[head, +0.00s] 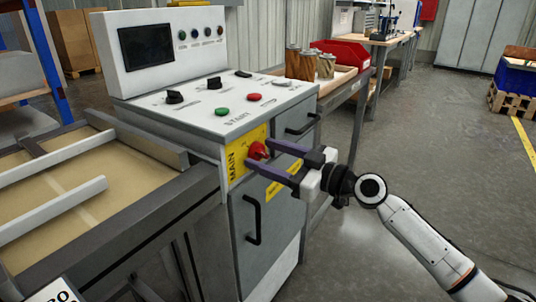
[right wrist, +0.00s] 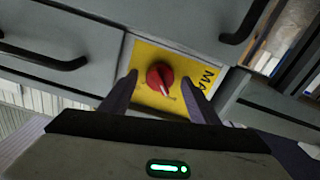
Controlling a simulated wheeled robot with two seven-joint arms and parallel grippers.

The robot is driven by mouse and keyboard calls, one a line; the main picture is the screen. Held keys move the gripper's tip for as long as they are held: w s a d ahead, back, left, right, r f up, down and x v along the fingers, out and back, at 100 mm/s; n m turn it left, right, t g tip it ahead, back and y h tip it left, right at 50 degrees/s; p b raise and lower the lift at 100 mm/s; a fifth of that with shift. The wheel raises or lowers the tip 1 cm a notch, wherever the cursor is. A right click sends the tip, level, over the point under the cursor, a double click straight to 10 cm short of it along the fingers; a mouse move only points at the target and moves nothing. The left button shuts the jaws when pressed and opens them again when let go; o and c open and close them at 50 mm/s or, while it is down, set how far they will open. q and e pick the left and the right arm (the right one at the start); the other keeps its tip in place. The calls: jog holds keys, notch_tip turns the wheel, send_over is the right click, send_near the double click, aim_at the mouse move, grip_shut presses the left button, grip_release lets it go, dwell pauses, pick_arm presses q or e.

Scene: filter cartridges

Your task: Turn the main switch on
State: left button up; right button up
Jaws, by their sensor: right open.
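The main switch (head: 257,151) is a red rotary knob on a yellow plate marked MAIN (head: 238,162), on the front of the grey control cabinet. My right gripper (head: 258,156) is open, with its two dark fingers reaching toward the plate on either side of the knob. In the right wrist view the red knob (right wrist: 160,77) sits between the open fingertips (right wrist: 158,85), with a gap on both sides. Whether the fingertips reach past the knob's face I cannot tell. My left gripper is not in view.
The cabinet top holds a green button (head: 222,111), a red button (head: 254,97) and black knobs (head: 174,97). Handles (head: 252,218) stick out below the plate. A bench with cartridges (head: 300,64) and a red bin (head: 342,54) stands behind.

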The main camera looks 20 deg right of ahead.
jog(key=c, duration=1)
jog(key=shift+c, duration=0.2)
